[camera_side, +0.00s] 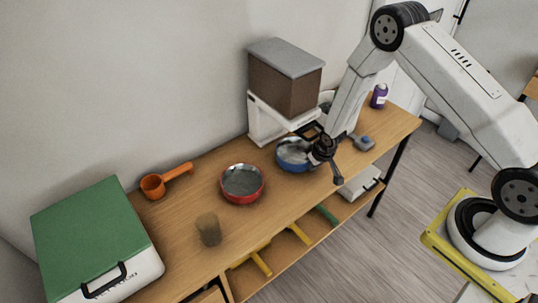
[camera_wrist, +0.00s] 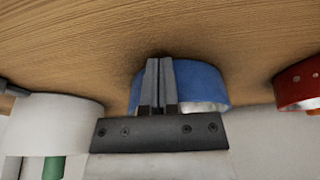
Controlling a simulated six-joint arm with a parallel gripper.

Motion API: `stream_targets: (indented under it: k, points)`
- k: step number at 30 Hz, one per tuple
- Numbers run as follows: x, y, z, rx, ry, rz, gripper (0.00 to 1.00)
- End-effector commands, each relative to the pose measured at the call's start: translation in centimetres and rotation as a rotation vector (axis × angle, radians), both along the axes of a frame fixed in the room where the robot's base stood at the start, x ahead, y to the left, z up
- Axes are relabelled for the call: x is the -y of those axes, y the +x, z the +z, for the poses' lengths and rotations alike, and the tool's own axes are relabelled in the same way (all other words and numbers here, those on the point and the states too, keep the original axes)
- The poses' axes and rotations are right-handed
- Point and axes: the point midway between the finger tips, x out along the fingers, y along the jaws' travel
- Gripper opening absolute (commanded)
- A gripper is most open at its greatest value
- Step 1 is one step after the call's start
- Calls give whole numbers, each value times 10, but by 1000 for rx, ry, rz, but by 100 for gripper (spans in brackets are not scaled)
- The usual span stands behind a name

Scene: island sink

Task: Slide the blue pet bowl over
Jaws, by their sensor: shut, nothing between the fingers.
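The blue pet bowl (camera_side: 290,157) stands on the wooden table in the side view, just in front of the feeder. In the wrist view the blue bowl (camera_wrist: 203,84) is behind my fingers, and its metal inside shows at the lower edge. My gripper (camera_side: 337,180) is at the bowl's right front side. It also shows in the wrist view (camera_wrist: 159,62), with both fingers together and nothing between them. The fingers cover part of the bowl's wall. I cannot tell whether they touch it.
A red bowl (camera_side: 242,184) stands left of the blue one, with a brown cup (camera_side: 209,229) and an orange scoop (camera_side: 165,180) beyond. A feeder (camera_side: 284,88) stands behind. A grey-blue item (camera_side: 362,142) and a purple jar (camera_side: 379,96) are at the right. Table shows bare between the bowls.

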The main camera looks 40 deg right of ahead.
Motion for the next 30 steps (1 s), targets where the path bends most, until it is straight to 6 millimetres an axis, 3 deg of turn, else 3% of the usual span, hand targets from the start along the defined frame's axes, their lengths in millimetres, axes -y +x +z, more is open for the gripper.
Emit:
stream_targets:
  k: [11,21,30]
  points:
    - [-1,-8,0,0,1,0,0]
    - [-3,-43,1,-1,0,-1,0]
    - [-4,-50,36,2,0,0,0]
